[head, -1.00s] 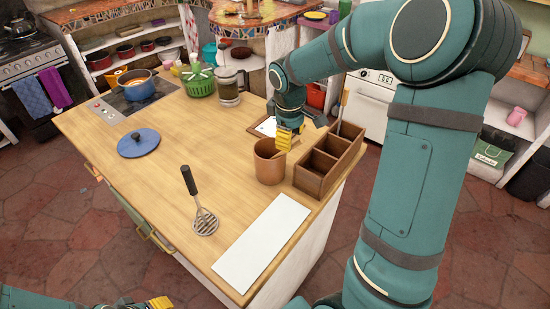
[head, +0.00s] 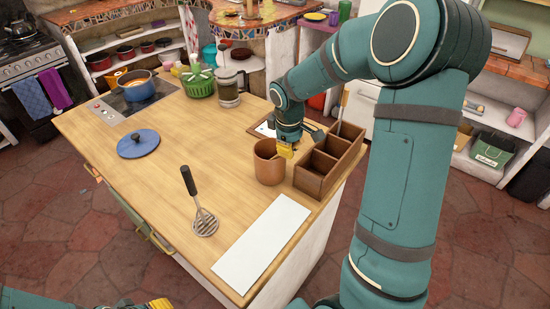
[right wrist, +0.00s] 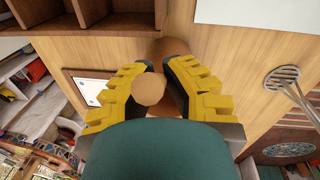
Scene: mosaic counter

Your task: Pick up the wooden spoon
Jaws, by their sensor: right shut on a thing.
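The wooden spoon's rounded tan end (right wrist: 150,91) shows between the yellow fingers of my right gripper (right wrist: 158,95) in the right wrist view. The gripper is shut on it. In the head view my right gripper (head: 286,150) is at the rim of the brown crock (head: 268,166), and its hand hides the spoon. The crock also shows beyond the fingers in the right wrist view (right wrist: 172,48); the spoon's lower part is hidden. My left gripper (head: 158,303) is partly in view at the bottom edge, far from the spoon; its opening cannot be judged.
A wooden compartment box (head: 325,185) stands close right of the crock. A blue lid (head: 138,143), pot (head: 139,88), green basket (head: 200,86) and glass pitcher (head: 228,90) are farther back. The counter's middle is clear.

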